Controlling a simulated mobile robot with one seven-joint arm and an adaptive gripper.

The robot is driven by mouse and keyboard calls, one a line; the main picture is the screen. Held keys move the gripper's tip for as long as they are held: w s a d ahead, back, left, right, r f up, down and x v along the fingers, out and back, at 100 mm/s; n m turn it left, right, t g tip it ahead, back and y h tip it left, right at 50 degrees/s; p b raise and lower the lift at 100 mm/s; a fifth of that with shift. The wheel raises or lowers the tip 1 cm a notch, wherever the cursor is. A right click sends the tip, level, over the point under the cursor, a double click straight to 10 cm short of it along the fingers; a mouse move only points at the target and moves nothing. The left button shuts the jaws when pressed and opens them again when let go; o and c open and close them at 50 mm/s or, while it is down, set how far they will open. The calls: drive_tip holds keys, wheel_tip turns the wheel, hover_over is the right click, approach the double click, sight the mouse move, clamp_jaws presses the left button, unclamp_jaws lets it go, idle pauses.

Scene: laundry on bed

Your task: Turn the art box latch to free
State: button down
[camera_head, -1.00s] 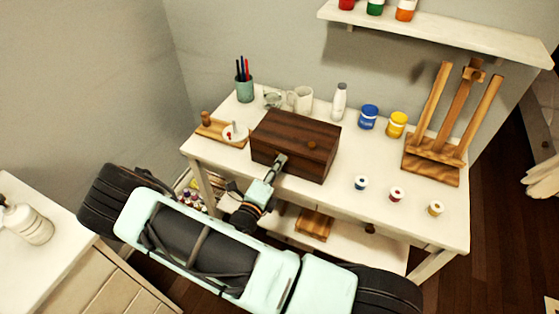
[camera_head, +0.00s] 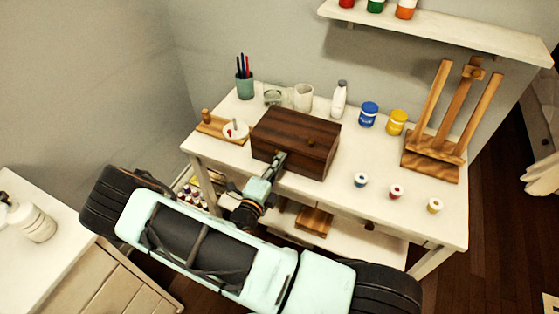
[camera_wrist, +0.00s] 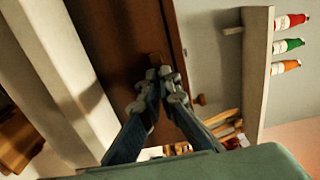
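The art box (camera_head: 282,137) is a dark brown wooden box on the white table, seen at an angle. My gripper (camera_head: 280,157) is at its front face, near the top edge. In the wrist view the box's dark face (camera_wrist: 122,40) fills the upper middle. The fingers are drawn close together at the tips. They partly hide the latch, and I cannot tell whether any of it is between them.
Clear tabletop lies right of the box.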

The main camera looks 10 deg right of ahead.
drive_tip(key=c, duration=2.2)
unclamp_jaws()
drive_tip(key=v, duration=1.2)
